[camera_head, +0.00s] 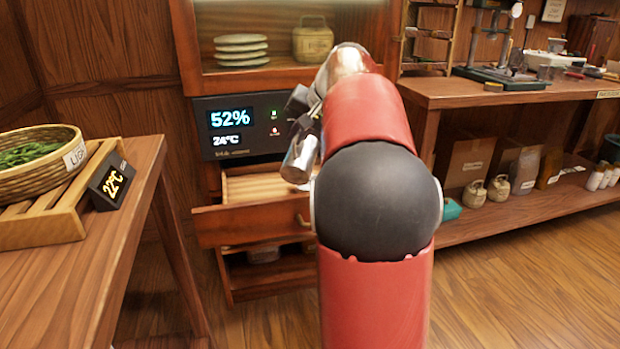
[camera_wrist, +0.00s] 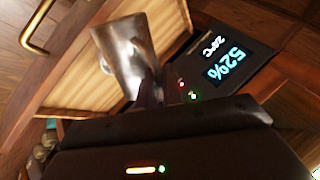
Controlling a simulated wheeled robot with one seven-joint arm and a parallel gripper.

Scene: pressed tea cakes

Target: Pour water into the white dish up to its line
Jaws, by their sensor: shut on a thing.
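My gripper (camera_wrist: 152,90) is shut on a shiny metal vessel (camera_wrist: 125,48). In the head view the vessel (camera_head: 300,158) hangs tilted in front of the cabinet, above the pulled-out wooden drawer (camera_head: 250,224). The drawer's pale slatted inside (camera_head: 262,187) shows partly; my red arm covers its right side. In the wrist view the vessel is in front of these slats (camera_wrist: 85,75). My arm and the vessel hide part of the drawer.
A display (camera_head: 230,120) reading 52% and 24°C is above the drawer. A lower opening holds a pale, unclear object (camera_head: 263,254). A table (camera_head: 75,290) with a basket (camera_head: 40,170) stands at left. A long shelf bench (camera_head: 520,92) is at right, with open floor before it.

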